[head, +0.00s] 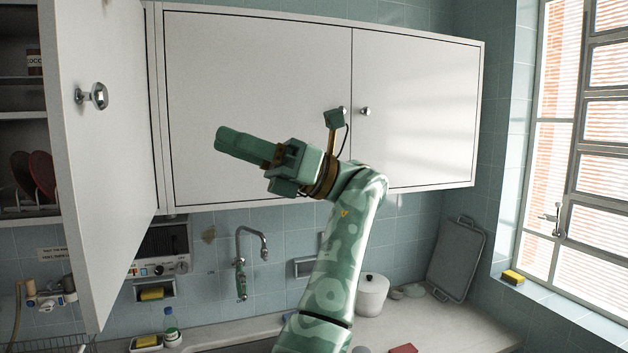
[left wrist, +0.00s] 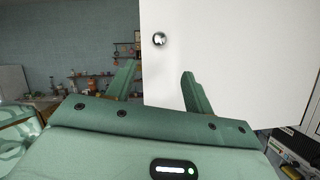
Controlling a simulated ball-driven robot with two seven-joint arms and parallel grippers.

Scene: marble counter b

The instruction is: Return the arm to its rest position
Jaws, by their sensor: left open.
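My left arm rises from the bottom of the head view, in front of the wall cabinet. Its left gripper (head: 224,139) points left toward the open white cabinet door (head: 105,150), apart from the door's knob (head: 97,95). In the left wrist view, the two fingers of the left gripper (left wrist: 156,76) stand apart with nothing between them. Behind them is a white door panel (left wrist: 225,50) with a round knob (left wrist: 159,39). My right gripper is in neither view.
Closed white cabinet doors (head: 260,80) hang behind the arm. Below are a tap (head: 241,262), a white pot (head: 371,293) and a grey tray (head: 457,260) leaning on the wall. The open cabinet shows red plates (head: 42,172). A window (head: 585,150) is at right.

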